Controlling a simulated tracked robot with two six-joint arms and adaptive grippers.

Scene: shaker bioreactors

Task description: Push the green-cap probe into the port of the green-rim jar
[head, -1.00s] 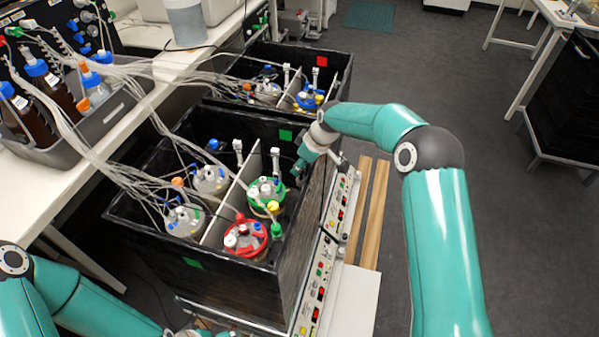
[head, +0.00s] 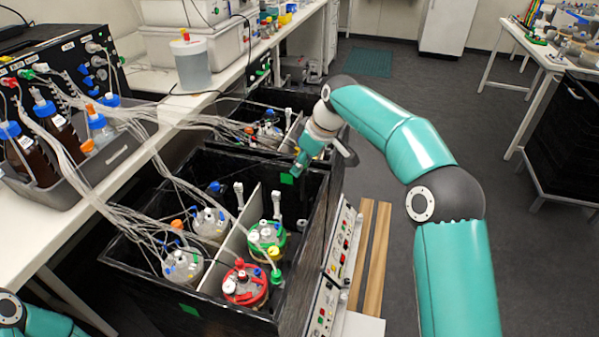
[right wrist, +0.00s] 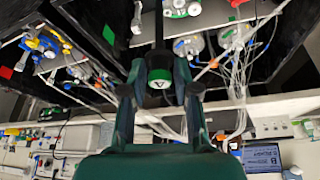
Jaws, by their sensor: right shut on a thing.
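The green-rim jar (head: 280,246) stands in the front right compartment of the near black box, behind the red-rim jar (head: 262,290). Its rim also shows at the top of the right wrist view (right wrist: 181,9). My right gripper (head: 299,168) is over the far right part of the box, beyond the green-rim jar and apart from it. In the right wrist view its fingers are shut on the dark green-cap probe (right wrist: 159,77), with the cap toward the camera. I cannot make out the probe in the head view. My left gripper is out of view; only part of my left arm shows.
A pale divider (head: 240,228) splits the near box (head: 190,309). Clear jars with many tubes stand left of it. Upright white fittings rise around the green-rim jar. A second black box stands behind.

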